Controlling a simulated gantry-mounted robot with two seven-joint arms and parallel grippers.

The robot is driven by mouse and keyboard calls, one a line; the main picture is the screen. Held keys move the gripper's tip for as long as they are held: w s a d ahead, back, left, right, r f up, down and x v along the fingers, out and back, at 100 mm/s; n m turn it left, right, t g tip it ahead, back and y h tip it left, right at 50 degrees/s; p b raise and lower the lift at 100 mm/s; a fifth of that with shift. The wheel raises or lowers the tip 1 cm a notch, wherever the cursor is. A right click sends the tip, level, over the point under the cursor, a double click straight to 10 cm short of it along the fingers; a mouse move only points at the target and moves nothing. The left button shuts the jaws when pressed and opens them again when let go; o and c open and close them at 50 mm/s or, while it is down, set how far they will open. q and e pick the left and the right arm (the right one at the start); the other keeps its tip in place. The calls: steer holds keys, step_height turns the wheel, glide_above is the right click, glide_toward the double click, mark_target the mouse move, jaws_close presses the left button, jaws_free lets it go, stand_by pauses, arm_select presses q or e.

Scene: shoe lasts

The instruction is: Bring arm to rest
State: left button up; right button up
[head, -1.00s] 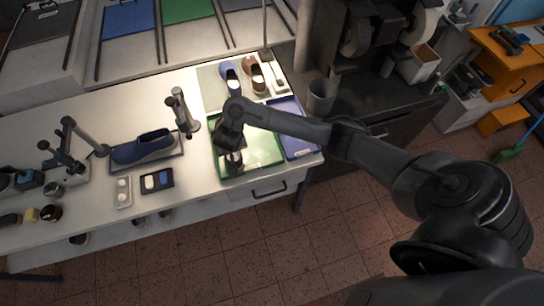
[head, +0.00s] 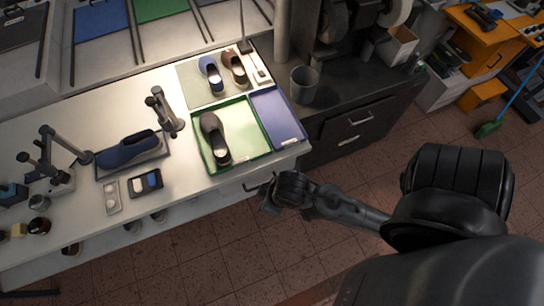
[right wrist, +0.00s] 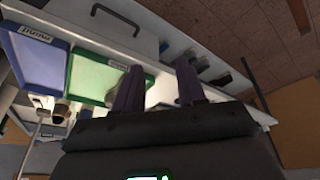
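My right gripper (head: 272,208) hangs in front of the table's front edge, beside the drawer handle, over the tiled floor. In the right wrist view its two fingers (right wrist: 158,88) stand apart with nothing held between them. A dark grey-brown shoe (head: 214,138) lies in the green tray (head: 261,146), apart from the gripper. The green tray also shows in the right wrist view (right wrist: 72,75). My left gripper is in neither current view.
A blue tray (head: 277,115) lies right of the green one. A blue shoe on a stand (head: 128,151) sits mid-table. A blue shoe (head: 211,74) and a brown shoe (head: 234,68) stand at the back. A grey bin (head: 304,85) is beyond. The floor at front is clear.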

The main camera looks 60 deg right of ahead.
steer(key=shift+s+d+r, duration=0.2)
steer(key=shift+s+d, duration=0.15)
steer(key=shift+s, duration=0.25)
step_height(320, 180, up, 11)
steer(key=p, duration=1.1)
steer(key=shift+r, duration=0.15)
